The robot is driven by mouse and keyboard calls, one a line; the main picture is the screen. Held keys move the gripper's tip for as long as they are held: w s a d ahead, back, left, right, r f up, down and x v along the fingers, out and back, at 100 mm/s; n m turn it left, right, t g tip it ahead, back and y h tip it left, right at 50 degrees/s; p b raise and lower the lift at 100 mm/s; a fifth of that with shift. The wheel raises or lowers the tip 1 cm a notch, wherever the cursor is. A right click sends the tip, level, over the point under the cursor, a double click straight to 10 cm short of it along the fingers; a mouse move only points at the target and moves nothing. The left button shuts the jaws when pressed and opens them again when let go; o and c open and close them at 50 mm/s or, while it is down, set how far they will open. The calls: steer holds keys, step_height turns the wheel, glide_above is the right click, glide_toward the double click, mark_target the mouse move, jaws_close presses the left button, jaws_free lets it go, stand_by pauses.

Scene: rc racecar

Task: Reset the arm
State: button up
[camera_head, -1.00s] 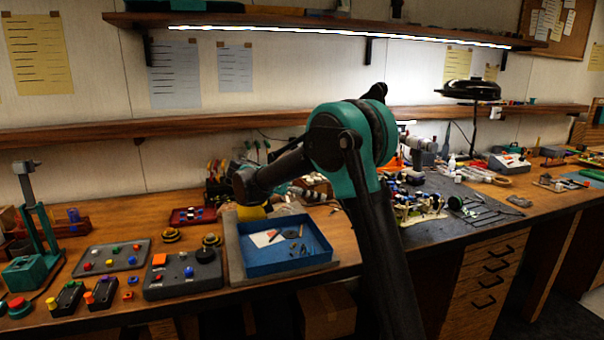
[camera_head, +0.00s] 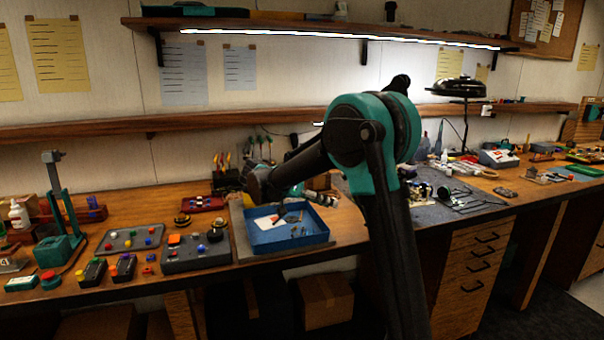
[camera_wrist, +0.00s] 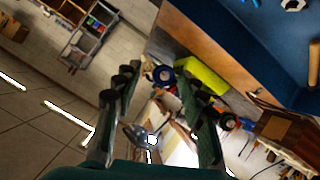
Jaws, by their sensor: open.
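My gripper (camera_wrist: 156,84) shows in the wrist view with its two dark fingers spread apart, and nothing is held between them. In the head view my black and teal arm stands right of centre, with its elbow raised and its forearm reaching left and down towards the bench. The blue tray (camera_head: 283,240) with small parts lies on the bench just below and beyond the forearm. It also shows at the upper right of the wrist view (camera_wrist: 262,45).
The wooden bench (camera_head: 345,240) runs along the wall under a lower shelf (camera_head: 200,124). A grey button box (camera_head: 197,256) and a teal press (camera_head: 62,250) stand left of the tray. A cardboard box (camera_head: 325,300) sits under the bench.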

steer(key=s+d+f+n+y, duration=0.5)
steer(key=s+d+f, duration=0.4)
steer(key=s+d, duration=0.25)
steer(key=s+f+n+t+y, duration=0.1)
steer(key=s+f+n+y, duration=0.1)
steer(key=s+f, duration=0.3)
steer(key=s+f+n+y, duration=0.3)
steer(key=s+f+y, duration=0.2)
steer(key=s, duration=0.6)
steer(key=shift+f+n+t, duration=0.3)
steer(key=shift+f+t, duration=0.1)
steer(key=shift+f, duration=0.35)
